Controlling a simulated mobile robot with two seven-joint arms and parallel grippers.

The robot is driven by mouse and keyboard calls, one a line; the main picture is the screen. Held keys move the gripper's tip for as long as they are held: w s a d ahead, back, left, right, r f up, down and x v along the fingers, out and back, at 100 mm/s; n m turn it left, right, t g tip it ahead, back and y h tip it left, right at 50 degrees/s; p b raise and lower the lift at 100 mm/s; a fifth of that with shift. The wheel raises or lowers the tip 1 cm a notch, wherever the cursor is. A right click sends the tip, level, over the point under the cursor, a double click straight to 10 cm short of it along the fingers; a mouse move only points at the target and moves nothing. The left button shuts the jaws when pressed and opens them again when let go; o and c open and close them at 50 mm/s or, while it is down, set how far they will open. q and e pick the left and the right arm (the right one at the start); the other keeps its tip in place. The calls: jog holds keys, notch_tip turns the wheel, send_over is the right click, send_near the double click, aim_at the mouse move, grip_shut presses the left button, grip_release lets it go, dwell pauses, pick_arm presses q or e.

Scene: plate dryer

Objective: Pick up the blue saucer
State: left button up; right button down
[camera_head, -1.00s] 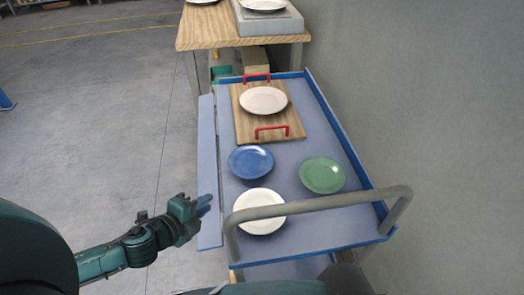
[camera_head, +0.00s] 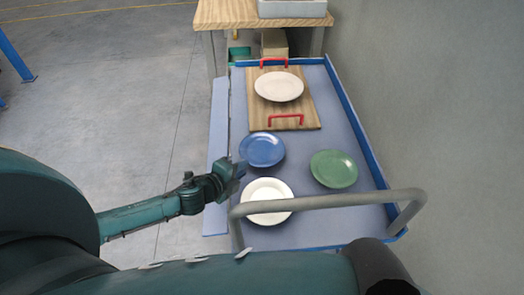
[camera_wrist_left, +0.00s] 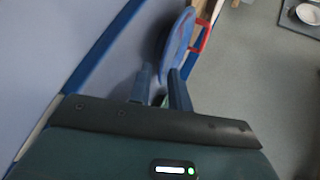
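The blue saucer (camera_head: 262,150) lies on the blue-grey cart top (camera_head: 310,222), left of the green plate. My left gripper (camera_head: 238,168) is just left of and nearer than the saucer, close to its near left rim in the picture. In the left wrist view the two fingers (camera_wrist_left: 161,75) stand apart with a gap between them, and no held object shows. The saucer (camera_wrist_left: 178,45) appears there nearly edge-on, just beyond the fingertips. I cannot tell whether a finger touches it. My right gripper is not in view.
A white plate (camera_head: 266,193) lies just nearer than the saucer, and a green plate (camera_head: 334,168) to its right. A wooden tray with red handles (camera_head: 285,117) holds another white plate (camera_head: 279,86). A grey handlebar (camera_head: 330,200) crosses the cart's near end.

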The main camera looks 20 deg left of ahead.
aim_at(249, 173)
pick_arm(q)
jog(key=shift+x, duration=2)
jog(key=shift+d+r, duration=0.1)
jog(key=shift+c, duration=0.5)
grip_shut()
